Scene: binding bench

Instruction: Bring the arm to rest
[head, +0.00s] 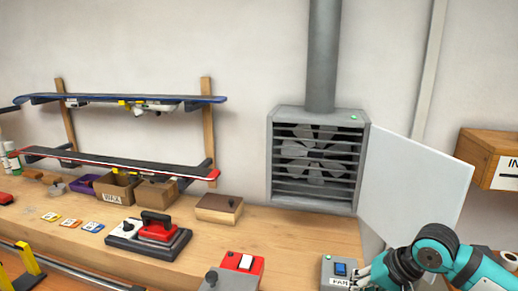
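My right arm comes in from the lower right. Its gripper (362,275) is beside the right side of a small grey switch box (334,269), which has a blue switch and a partly hidden label. I cannot tell whether the gripper touches the box, and its fingers are too small and overlapped to read. My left gripper is out of view.
A fan housing (318,158) with a green light is on the wall, its white door (415,185) swung open above my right arm.

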